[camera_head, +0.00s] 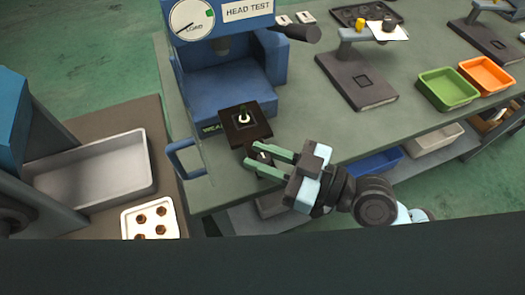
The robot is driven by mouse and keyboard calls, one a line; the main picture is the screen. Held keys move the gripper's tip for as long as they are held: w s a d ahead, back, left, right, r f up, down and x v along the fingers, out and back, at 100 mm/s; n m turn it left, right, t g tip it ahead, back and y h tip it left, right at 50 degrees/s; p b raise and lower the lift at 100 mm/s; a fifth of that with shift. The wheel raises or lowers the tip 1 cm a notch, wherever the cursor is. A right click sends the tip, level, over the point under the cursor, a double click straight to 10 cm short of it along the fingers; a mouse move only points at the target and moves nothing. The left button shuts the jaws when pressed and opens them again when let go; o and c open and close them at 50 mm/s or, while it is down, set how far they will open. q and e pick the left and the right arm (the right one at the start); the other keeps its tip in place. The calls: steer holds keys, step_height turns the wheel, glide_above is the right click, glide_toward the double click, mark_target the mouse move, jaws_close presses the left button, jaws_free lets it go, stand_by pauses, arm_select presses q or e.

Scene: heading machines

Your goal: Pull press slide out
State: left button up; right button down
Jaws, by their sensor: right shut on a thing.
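The blue press (225,85) stands at the table's left end under a "HEAD TEST" sign. Its dark square slide (236,133) sticks out at the front of the press base, over the table top. My left gripper is not in view.
A blue loop handle (181,158) rises at the table's left edge. A grey tray (95,170) and a white tray with brown pieces (150,217) lie to the left. Green (448,89) and orange (487,76) bins and a dark stand (357,80) are on the right.

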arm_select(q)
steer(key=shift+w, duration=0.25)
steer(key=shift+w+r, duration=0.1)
arm_select(e)
steer(key=c, duration=1.3)
jaws_free()
steer(key=shift+o, duration=0.2)
steer(key=shift+s+d+f, duration=0.1)
steer(key=shift+s+d, duration=0.05)
steer(key=shift+d, duration=0.25)
steer(key=b+v, duration=0.2)
steer(key=v, duration=0.3)
steer(key=shift+d+f, duration=0.1)
steer(key=shift+d, duration=0.05)
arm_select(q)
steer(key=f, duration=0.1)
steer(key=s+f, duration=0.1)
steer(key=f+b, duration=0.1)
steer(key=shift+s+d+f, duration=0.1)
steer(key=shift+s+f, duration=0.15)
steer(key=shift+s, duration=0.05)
arm_select(e)
steer(key=shift+v, duration=0.85)
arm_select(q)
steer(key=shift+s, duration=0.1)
